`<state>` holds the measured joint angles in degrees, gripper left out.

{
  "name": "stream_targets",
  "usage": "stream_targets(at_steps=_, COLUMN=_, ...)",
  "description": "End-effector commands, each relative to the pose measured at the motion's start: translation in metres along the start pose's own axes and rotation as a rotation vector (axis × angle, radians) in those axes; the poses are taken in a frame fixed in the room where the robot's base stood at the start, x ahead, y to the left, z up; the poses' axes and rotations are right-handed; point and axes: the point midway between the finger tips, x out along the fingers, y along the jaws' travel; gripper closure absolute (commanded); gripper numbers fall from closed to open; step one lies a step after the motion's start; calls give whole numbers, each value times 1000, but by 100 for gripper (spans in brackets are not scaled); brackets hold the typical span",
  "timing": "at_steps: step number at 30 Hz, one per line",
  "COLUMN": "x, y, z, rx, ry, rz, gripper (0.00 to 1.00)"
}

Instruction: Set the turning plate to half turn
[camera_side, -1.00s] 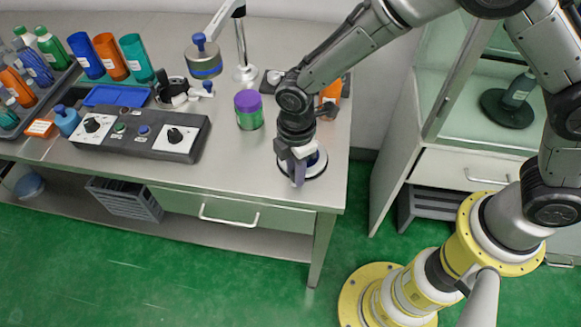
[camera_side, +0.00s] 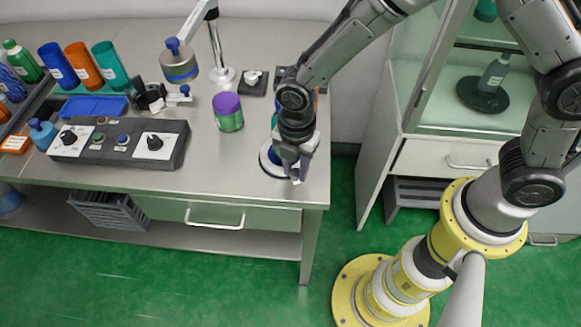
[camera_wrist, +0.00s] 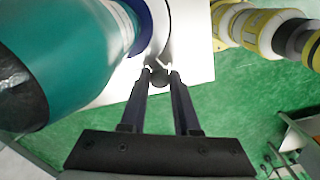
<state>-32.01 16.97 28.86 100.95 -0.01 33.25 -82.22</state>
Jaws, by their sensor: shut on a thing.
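The turning plate (camera_side: 266,163) is a round disc with a pale rim and blue inside, at the table's front right corner. Any markings for the turn are not readable.
A large teal cylinder (camera_wrist: 75,60) fills the wrist view's left side, close to my gripper. A green can with a purple lid (camera_side: 228,112) stands left of the plate. A control box (camera_side: 118,142) and a lamp-like stand (camera_side: 217,45) are further left. A glass cabinet stands right.

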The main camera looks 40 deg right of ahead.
Motion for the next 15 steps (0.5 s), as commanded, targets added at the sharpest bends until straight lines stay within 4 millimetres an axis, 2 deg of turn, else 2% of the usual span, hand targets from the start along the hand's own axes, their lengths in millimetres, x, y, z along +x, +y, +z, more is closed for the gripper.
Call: stream_targets(at_steps=15, x=-3, y=-10, z=15, rx=-256, ry=1, rz=8, gripper=100)
